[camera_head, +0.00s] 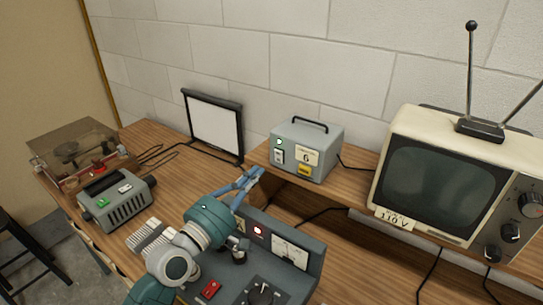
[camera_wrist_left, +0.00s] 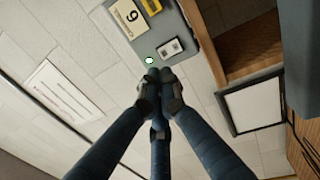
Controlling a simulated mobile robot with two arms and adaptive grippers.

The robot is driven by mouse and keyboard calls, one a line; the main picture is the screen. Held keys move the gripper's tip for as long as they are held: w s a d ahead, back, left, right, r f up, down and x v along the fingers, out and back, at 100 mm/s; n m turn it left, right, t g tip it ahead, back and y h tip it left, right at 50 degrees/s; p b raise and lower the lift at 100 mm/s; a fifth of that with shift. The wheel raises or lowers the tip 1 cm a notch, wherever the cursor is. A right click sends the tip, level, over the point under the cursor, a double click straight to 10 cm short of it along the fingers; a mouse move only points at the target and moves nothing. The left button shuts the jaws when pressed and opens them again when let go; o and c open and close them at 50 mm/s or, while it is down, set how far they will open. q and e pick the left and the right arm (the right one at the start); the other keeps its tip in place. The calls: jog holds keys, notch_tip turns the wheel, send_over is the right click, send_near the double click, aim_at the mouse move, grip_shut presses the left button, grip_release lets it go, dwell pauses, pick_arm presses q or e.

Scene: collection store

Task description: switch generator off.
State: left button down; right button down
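My left gripper (camera_head: 252,177) is in front of and left of the box. Its fingertips (camera_wrist_left: 158,75) are together and empty, appearing just below the lamp. The switch position is unclear.
A console with a red lamp, meter and knobs (camera_head: 262,290) lies beneath my left arm. An old television (camera_head: 437,185) stands right of the box. A small screen (camera_head: 214,126), a grey-green device (camera_head: 117,205) and a turntable (camera_head: 85,152) are to the left.

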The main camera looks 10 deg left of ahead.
aim_at(278, 152)
pick_arm(q)
jog(key=x, duration=0.6)
jog(key=shift+w+d, duration=0.15)
jog(key=shift+w, duration=0.05)
jog(key=shift+w+d+b, duration=0.2)
jog(key=shift+w+b, duration=0.1)
jog(key=shift+w, duration=0.3)
pick_arm(e)
jog(key=shift+s+d+f, duration=0.25)
jog(key=shift+s+d, duration=0.15)
jog(key=shift+d, duration=0.1)
pick_arm(q)
jog(key=shift+a, duration=0.1)
pick_arm(e)
jog(key=shift+f, duration=0.1)
